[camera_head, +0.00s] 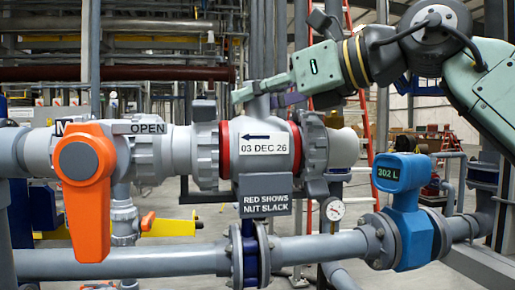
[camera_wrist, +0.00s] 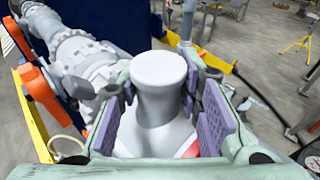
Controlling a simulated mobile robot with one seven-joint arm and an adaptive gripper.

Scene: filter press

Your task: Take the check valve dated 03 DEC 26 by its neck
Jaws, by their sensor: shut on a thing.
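The check valve (camera_head: 263,158) is a grey body labelled 03 DEC 26 with an arrow pointing left. It sits in line in the upper pipe, with a red ring showing at each side, beside its union nuts (camera_head: 205,150) and (camera_head: 313,148). Its short neck (camera_head: 258,106) points up. My gripper (camera_head: 262,93) reaches in from the upper right and is shut on the neck. In the wrist view the round-topped neck (camera_wrist: 159,85) stands between my gripper's purple pads (camera_wrist: 160,115). The exact pad contact is hard to see.
An orange-handled valve (camera_head: 88,180) marked OPEN is at left. A sign (camera_head: 265,202) reading RED SHOWS NUT SLACK hangs below the check valve. A blue meter (camera_head: 405,200) reading 302 L and a gauge (camera_head: 333,209) are at lower right. A grey pipe (camera_head: 140,262) runs below.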

